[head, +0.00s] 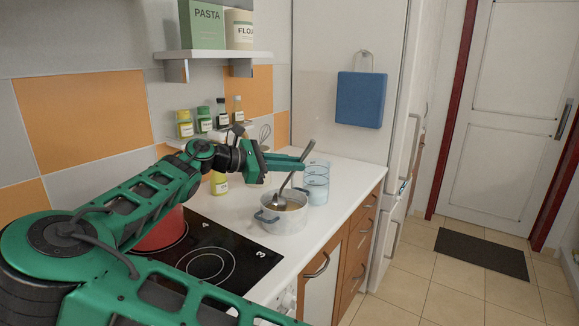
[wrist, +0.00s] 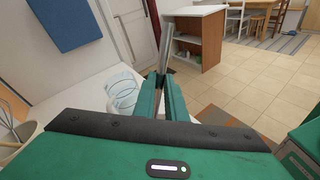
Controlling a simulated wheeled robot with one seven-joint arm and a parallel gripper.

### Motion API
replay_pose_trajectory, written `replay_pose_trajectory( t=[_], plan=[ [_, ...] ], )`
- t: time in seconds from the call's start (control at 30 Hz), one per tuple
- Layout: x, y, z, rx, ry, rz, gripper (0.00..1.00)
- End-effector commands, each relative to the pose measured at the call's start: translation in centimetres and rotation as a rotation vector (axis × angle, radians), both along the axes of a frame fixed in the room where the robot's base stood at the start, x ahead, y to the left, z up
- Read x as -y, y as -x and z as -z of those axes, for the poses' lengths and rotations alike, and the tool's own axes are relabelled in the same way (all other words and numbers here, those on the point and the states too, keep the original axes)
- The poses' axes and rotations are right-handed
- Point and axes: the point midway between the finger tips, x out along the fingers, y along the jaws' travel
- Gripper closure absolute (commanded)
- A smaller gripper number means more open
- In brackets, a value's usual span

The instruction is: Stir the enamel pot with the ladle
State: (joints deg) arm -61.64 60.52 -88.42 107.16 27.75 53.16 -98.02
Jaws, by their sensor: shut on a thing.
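The white enamel pot (head: 283,216) with blue handles stands on the counter just right of the black hob. The grey metal ladle (head: 288,181) is tilted, with its bowl low in the pot's opening and its handle rising up to the right. My gripper (head: 302,161) is shut on the ladle's handle, above the pot. In the wrist view the ladle's handle (wrist: 166,47) sticks up from between my green fingers (wrist: 165,80). The pot is hidden behind my gripper in that view.
A red pot (head: 160,232) sits on the hob (head: 215,262), partly behind my arm. Bottles, a whisk and a shelf (head: 215,55) are at the wall.

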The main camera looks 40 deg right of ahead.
Motion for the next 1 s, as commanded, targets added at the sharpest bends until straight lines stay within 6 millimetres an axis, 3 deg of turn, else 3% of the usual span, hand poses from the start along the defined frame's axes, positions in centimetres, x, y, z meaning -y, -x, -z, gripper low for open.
replay_pose_trajectory(
  t=[0.43, 1.0],
  plan=[
    [0.1, 0.3, -0.3, 0.002, 0.000, 0.000, 1.00],
    [0.6, 1.6, -3.8, 0.002, 0.001, 0.000, 1.00]
  ],
)
